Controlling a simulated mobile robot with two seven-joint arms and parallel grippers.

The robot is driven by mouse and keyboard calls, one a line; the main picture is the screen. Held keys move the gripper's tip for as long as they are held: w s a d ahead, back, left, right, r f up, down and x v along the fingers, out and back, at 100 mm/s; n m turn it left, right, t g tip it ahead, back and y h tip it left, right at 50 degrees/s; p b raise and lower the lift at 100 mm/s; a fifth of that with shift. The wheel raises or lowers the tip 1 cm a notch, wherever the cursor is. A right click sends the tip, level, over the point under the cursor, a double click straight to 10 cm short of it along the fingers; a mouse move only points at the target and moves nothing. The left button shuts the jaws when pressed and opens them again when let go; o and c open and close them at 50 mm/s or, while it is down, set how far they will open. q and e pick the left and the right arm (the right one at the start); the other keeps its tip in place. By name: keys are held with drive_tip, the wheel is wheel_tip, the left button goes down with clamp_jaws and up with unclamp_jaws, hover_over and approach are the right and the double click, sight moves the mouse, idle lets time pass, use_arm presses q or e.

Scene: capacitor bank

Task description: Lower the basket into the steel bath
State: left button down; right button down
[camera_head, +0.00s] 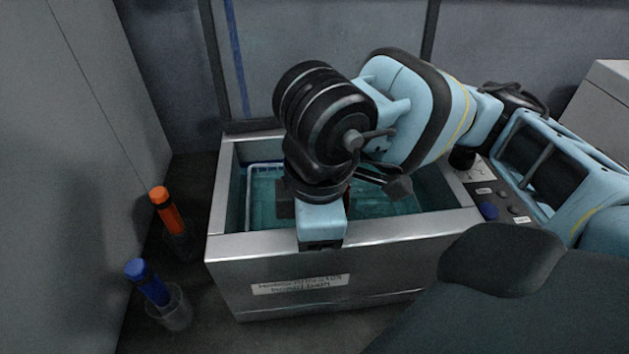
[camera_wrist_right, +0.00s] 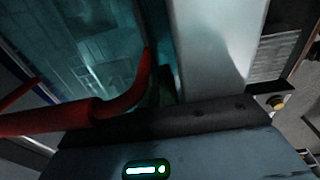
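The steel bath (camera_head: 232,240) stands in the middle of the head view, open on top, with teal liquid inside. The basket's pale rim (camera_head: 264,166) shows inside the bath's walls at the left; my arm covers much of the basket. How deep it sits is unclear. My right gripper (camera_head: 321,225) is over the bath's front edge, its fingers hidden. In the right wrist view a curved red bar (camera_wrist_right: 75,114), perhaps the basket's handle, runs close by the gripper body; whether it is gripped cannot be seen. My left gripper is not in view.
A control panel with a blue knob (camera_head: 488,211) lies right of the bath. An orange-topped bottle (camera_head: 165,210) and a blue-capped one in a clear holder (camera_head: 170,308) stand on the floor to the left. Grey walls close in at left and behind.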

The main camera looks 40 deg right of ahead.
drive_tip(key=shift+s+f+g, duration=0.15)
drive_tip(key=shift+s+f, duration=0.05)
drive_tip(key=shift+f, duration=0.4)
drive_tip(key=shift+s+f+g, duration=0.1)
drive_tip(key=shift+s+f, duration=0.15)
drive_tip(key=shift+f, duration=0.4)
drive_tip(key=shift+s+f+g, duration=0.15)
drive_tip(key=shift+s+f, duration=0.05)
drive_tip(key=shift+f, duration=0.4)
drive_tip(key=c, duration=1.6)
unclamp_jaws()
drive_tip(key=shift+t, duration=0.5)
drive_tip(key=r, duration=0.4)
drive_tip(key=r+p, duration=0.1)
drive_tip(key=r, duration=0.6)
drive_tip(key=shift+w+d+r, duration=0.1)
drive_tip(key=shift+w+r, duration=0.2)
drive_tip(key=shift+w, duration=0.05)
drive_tip(key=shift+r, duration=0.1)
